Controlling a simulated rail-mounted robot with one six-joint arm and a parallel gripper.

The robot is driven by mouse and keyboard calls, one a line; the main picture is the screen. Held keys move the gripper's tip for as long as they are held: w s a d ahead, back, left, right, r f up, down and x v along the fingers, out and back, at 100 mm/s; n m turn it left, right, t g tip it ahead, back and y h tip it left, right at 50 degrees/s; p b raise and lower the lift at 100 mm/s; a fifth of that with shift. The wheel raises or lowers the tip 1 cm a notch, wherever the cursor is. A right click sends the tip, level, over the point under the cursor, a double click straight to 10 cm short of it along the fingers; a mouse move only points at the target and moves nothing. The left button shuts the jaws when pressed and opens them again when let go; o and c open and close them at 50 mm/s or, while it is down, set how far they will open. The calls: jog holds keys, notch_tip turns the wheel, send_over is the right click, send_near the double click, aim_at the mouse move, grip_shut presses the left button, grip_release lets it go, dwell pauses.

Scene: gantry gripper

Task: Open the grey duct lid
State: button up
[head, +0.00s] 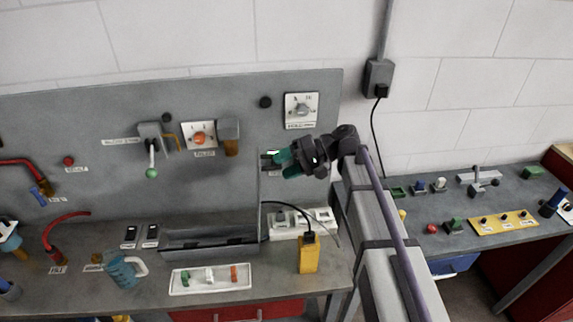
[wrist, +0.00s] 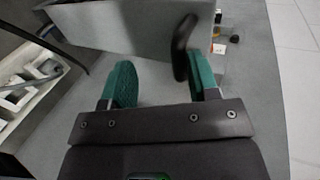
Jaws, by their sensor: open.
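The grey duct (head: 208,246) is an open-topped trough on the bench, left of my gripper in the head view. Its grey lid (head: 259,205) stands upright at the duct's right end and is seen almost edge-on. In the wrist view the lid's grey face (wrist: 120,28) fills the upper middle, with a dark handle (wrist: 183,45) on it. My gripper (head: 280,163) is beside the lid's upper part, with its green fingers open. In the wrist view the handle is close to the right finger of my gripper (wrist: 163,78); contact cannot be told.
A white socket strip (head: 287,222) with a black cable and a yellow box (head: 308,255) stand right of the duct. A white switch strip (head: 210,279) lies in front of it. The back panel holds a rotary switch (head: 301,110) above my gripper and a green-tipped lever (head: 151,160).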

jog(key=p+v, duration=0.4)
jog(key=v, duration=0.7)
jog(key=shift+a, duration=0.1)
